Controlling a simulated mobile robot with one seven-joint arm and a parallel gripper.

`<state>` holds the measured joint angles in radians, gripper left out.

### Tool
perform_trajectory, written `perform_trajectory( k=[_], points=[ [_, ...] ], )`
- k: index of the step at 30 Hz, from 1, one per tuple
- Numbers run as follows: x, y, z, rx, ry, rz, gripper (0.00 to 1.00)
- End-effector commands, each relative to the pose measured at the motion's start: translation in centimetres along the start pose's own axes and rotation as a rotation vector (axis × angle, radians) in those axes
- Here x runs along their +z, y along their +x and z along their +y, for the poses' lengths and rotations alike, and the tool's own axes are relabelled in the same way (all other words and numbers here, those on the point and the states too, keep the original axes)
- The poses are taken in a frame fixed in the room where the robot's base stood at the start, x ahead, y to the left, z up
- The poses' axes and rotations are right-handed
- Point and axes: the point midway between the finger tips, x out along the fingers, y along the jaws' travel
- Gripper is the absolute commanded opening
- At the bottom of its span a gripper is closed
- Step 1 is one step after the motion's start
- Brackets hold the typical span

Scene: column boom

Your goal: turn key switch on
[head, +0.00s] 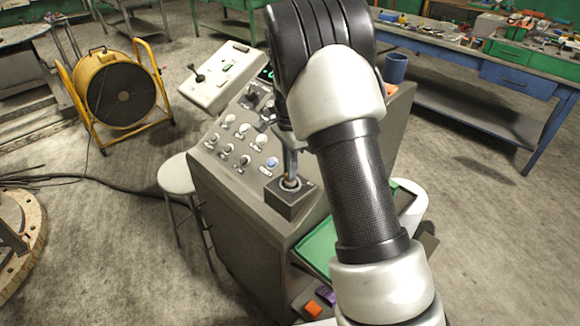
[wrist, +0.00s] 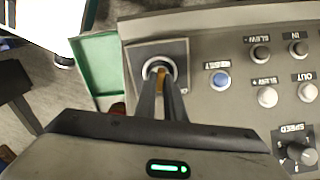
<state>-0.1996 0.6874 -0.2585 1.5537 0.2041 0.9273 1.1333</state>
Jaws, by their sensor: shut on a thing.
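The key switch (head: 290,203) is a grey box with a round silver collar on the corner of the grey control console (head: 245,200). It also shows in the wrist view (wrist: 180,50), with the collar around the middle of its top face. My gripper (head: 289,178) is over the collar with its fingers pointing down. In the wrist view my fingers (wrist: 161,82) are close together on a thin yellowish key (wrist: 160,75) at the collar. Most of the key is hidden by the fingers, and I cannot tell its turn angle.
A blue RESET button (wrist: 220,80), several grey and white buttons and a SPEED knob (wrist: 298,153) are beside the switch. A green tray (head: 320,246) is at the console's side. A stool (head: 177,175) and a yellow fan (head: 118,90) stand left.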

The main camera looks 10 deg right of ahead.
Motion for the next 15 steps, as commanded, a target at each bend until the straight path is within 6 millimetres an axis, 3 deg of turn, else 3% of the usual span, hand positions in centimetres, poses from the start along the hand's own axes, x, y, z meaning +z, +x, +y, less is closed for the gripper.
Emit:
perform_trajectory(
  k=[15],
  points=[
    [-0.03, -0.11, -0.06, -0.001, 0.359, 0.001, 0.0]
  ],
)
